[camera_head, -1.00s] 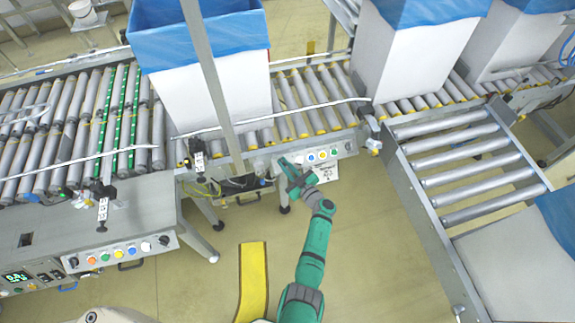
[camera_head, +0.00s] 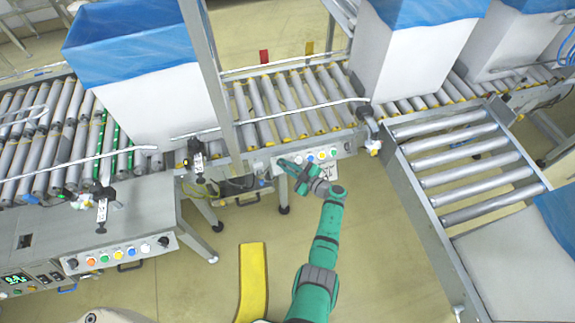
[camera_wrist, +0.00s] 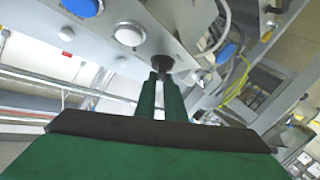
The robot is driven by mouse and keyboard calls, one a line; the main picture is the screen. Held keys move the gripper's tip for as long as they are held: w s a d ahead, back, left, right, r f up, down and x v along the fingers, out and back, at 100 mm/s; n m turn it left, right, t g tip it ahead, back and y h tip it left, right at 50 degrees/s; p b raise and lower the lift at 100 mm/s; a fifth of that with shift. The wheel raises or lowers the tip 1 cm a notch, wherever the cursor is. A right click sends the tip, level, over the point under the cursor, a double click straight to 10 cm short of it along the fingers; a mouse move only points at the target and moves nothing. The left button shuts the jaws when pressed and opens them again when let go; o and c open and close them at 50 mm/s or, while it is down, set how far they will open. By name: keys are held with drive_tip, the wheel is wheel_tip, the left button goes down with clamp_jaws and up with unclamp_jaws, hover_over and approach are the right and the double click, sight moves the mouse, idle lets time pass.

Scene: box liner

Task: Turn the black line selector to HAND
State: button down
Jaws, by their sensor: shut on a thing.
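The control panel (camera_head: 337,157) hangs on the front of the right-hand roller conveyor and carries a row of coloured buttons. My gripper (camera_head: 283,163) is at the left end of this panel, and the arm reaches up to it from below. In the wrist view my gripper (camera_wrist: 162,76) has its two green fingers close together on a small black selector knob (camera_wrist: 163,62). The knob sits beside a white button (camera_wrist: 129,35). The fingertips cover part of the knob, so its pointing direction and any label are not readable. In the head view the gripper hides this knob.
A white box with blue liner (camera_head: 150,105) stands on the rollers at left. Another lined box (camera_head: 405,55) stands right of the empty rollers. A second button panel (camera_head: 125,252) is at lower left. A yellow strip (camera_head: 252,280) lies on the floor.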

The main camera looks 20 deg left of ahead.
drive_tip(key=shift+d+f, duration=0.2)
drive_tip(key=c, duration=1.8)
unclamp_jaws()
drive_tip(key=shift+c, duration=0.2)
drive_tip(key=shift+a, duration=0.1)
drive_tip(key=shift+s+a, duration=0.1)
drive_tip(key=shift+a, duration=0.05)
drive_tip(key=v, duration=1.1)
drive_tip(key=shift+r, duration=0.3)
